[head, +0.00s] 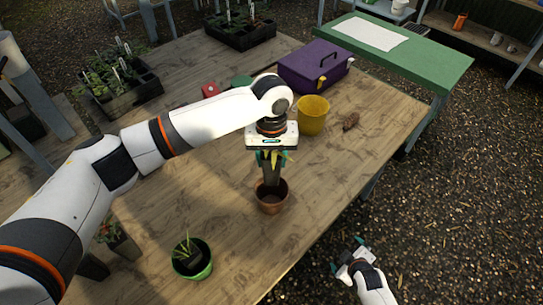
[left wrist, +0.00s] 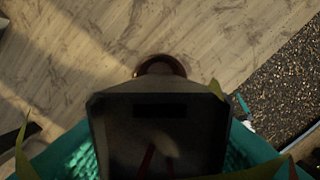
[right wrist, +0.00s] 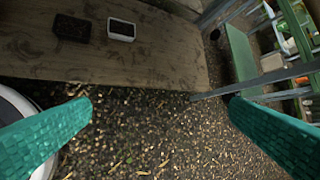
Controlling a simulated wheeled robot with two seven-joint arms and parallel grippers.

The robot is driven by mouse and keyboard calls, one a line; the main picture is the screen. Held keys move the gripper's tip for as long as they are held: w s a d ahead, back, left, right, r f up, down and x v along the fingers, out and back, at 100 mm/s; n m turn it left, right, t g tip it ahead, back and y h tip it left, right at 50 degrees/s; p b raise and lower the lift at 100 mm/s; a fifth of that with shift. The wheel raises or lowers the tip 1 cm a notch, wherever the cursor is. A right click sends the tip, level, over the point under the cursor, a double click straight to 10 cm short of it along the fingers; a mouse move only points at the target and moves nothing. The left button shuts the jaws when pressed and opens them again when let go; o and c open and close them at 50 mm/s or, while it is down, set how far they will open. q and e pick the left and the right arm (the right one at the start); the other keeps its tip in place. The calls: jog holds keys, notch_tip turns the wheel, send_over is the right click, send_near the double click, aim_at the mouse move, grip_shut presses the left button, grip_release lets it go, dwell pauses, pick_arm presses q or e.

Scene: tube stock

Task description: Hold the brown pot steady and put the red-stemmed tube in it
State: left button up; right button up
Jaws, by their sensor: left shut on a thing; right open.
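My left gripper (head: 271,156) is shut on a dark, square, tapered tube (head: 270,174) with green leaves at its top. In the left wrist view the tube's open top (left wrist: 158,140) shows reddish stems inside. The brown pot (head: 271,204) stands upright on the table, directly below the tube. The tube's lower end overlaps the pot's mouth; I cannot tell whether it is inside or just above. The pot's rim (left wrist: 160,62) shows behind the tube in the left wrist view. My right gripper (head: 350,262) is open and empty, off the table's edge over the gravel, away from the pot.
A green pot (head: 207,270) with a plant stands near the front, with another dark tube (head: 125,246) to its left. A yellow pot (head: 312,116), a brown lump (head: 350,121) and a purple toolbox (head: 305,72) are farther back. Table right of the brown pot is clear.

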jog(key=w+r+n+t, duration=0.2)
jog(key=w+r, duration=0.2)
jog(key=r, duration=0.4)
jog(key=w+a+r+n+t+y, duration=0.15)
jog(key=w+r, duration=0.25)
jog(key=r, duration=0.4)
jog(key=w+r+n+t, duration=0.2)
jog(key=w+r, duration=0.2)
jog(key=r, duration=0.4)
jog(key=s+a+f+m+g+y, duration=0.1)
jog(key=a+f+g+y, duration=0.1)
jog(key=a, duration=0.2)
jog(key=s+a+f+m+g+y, duration=0.1)
jog(key=s+a+g+y, duration=0.1)
jog(key=a, duration=0.3)
jog(key=s+a+f+m+g+y, duration=0.1)
jog(key=a+f+m+g+y, duration=0.1)
jog(key=a+y, duration=0.2)
jog(key=shift+s+a+f, duration=0.2)
jog(key=shift+a+f, duration=0.1)
jog(key=shift+a, duration=0.05)
jog(key=shift+a+f+g+y, duration=0.1)
jog(key=shift+a+g+y, duration=0.15)
jog(key=shift+a, duration=0.15)
send_near(262, 197)
jog(key=x, duration=0.5)
jog(key=shift+d, duration=0.1)
jog(key=c, duration=0.8)
